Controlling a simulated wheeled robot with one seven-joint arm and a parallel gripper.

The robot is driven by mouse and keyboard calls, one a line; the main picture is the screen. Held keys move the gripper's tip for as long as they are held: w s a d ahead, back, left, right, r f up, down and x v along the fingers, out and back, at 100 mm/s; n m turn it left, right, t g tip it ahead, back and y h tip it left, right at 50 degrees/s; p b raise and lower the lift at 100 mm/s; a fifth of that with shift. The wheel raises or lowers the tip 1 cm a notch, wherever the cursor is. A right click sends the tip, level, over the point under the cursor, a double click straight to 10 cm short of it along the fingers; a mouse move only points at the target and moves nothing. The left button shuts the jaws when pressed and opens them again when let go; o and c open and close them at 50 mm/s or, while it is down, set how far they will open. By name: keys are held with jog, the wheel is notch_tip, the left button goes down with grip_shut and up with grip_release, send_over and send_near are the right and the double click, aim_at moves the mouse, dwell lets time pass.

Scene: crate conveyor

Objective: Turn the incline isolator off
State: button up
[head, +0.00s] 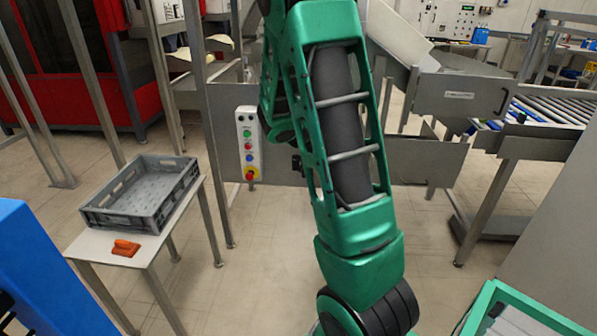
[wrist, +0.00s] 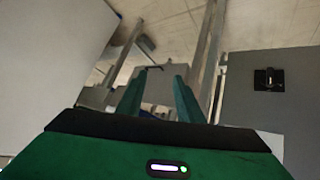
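In the wrist view, a small black switch or handle (wrist: 269,79) sits on a grey panel (wrist: 285,110) at the right. I cannot tell whether it is the incline isolator, and its setting is too small to read. In the head view, a pale control box (head: 248,140) carries several coloured buttons and a red knob on yellow (head: 251,174) at its bottom. A small dark fitting (head: 297,165) shows just right of it, partly hidden by my arm. My gripper (wrist: 159,72) has its two green fingers apart with nothing between them, left of the black switch. The head view does not show it.
A grey crate (head: 100,213) and an orange object (head: 125,248) rest on a small table at the left. Metal posts (head: 205,130) stand beside it. A roller conveyor (head: 560,112) is at the right. A green-rimmed bin (head: 480,300) is at lower right. Floor between is clear.

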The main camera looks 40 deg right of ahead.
jog(key=w+d+f+t+h, duration=0.1)
jog(key=w+d+f+h, duration=0.2)
jog(key=w+d+h, duration=0.3)
jog(key=n+t+y, duration=0.1)
jog(key=n+t, duration=0.6)
jog(key=t, duration=0.5)
send_near(300, 166)
jog(key=x, duration=0.8)
jog(key=shift+d, duration=0.15)
